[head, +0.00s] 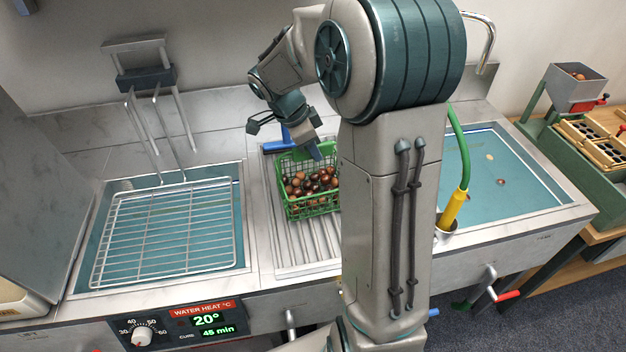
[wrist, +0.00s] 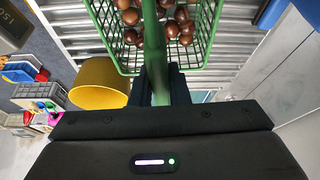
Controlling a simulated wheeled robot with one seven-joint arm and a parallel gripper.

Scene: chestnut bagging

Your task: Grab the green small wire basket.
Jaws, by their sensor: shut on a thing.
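The green small wire basket (head: 312,211) stands on the ribbed metal drainer between the two basins and holds several brown chestnuts (head: 316,183). In the wrist view, the basket (wrist: 194,65) is at the top, with chestnuts (wrist: 172,28) inside. My gripper (wrist: 158,86) is shut on a green upright bar of the basket, which runs between the dark fingers. In the head view, my gripper (head: 302,148) is at the basket's far side, partly hiding its back edge.
A wire rack (head: 165,240) lies over the left basin (head: 239,220). The right basin (head: 530,190) is mostly empty. A yellow-handled tool with a green hose (head: 452,210) stands right of my arm. A blue bar (head: 283,146) lies behind the basket.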

